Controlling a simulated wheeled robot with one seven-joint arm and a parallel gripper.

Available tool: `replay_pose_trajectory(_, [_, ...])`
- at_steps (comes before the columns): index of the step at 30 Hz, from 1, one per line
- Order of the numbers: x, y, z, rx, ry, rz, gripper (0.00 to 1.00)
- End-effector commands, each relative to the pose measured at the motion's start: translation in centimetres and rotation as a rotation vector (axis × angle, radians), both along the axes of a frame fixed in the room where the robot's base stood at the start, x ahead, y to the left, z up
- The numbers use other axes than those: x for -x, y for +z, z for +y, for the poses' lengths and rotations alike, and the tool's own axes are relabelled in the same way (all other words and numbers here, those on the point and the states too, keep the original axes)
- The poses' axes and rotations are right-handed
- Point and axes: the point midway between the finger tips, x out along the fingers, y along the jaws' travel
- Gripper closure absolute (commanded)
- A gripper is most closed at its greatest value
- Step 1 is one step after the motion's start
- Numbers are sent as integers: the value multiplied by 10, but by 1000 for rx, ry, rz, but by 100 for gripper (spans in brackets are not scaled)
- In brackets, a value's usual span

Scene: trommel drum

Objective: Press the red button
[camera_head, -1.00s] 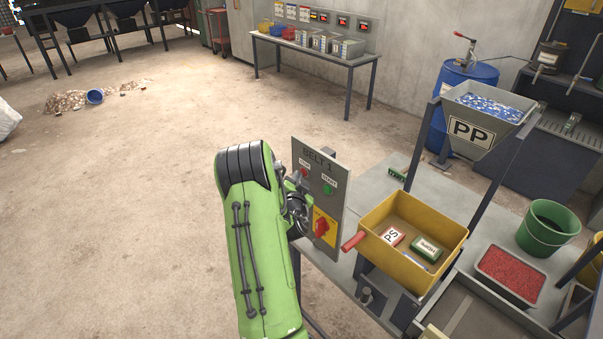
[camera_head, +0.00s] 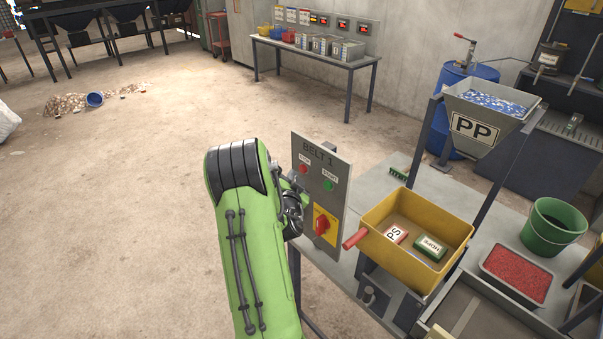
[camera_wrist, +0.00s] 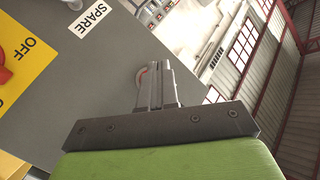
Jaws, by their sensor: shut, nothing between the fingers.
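The red button (camera_head: 304,169) sits at the upper left of the grey BELT 1 panel (camera_head: 338,160), with a green button (camera_head: 328,185) to its lower right. My gripper (camera_wrist: 155,68) is shut and empty, its fingers pointing at the panel face in the wrist view. In the head view my arm stands left of the panel and the fingertips are not clear.
A red rotary switch (camera_head: 321,225) on a yellow plate is low on the panel. A SPARE label (camera_wrist: 90,18) shows in the wrist view. A yellow bin (camera_head: 383,262) with a red handle is right of the panel. Open floor lies to the left.

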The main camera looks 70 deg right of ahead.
Motion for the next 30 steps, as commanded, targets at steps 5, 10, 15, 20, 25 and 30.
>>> replay_pose_trajectory(5, [0,1,0,1,1,0,100])
replay_pose_trajectory(10, [-5,-2,7,2,3,0,100])
replay_pose_trajectory(15, [-10,-3,16,2,3,0,100])
replay_pose_trajectory(20, [-14,-3,26,3,4,-1,100])
replay_pose_trajectory(25, [-20,-3,36,3,4,-1,100])
replay_pose_trajectory(30, [-23,-2,44,1,1,0,100])
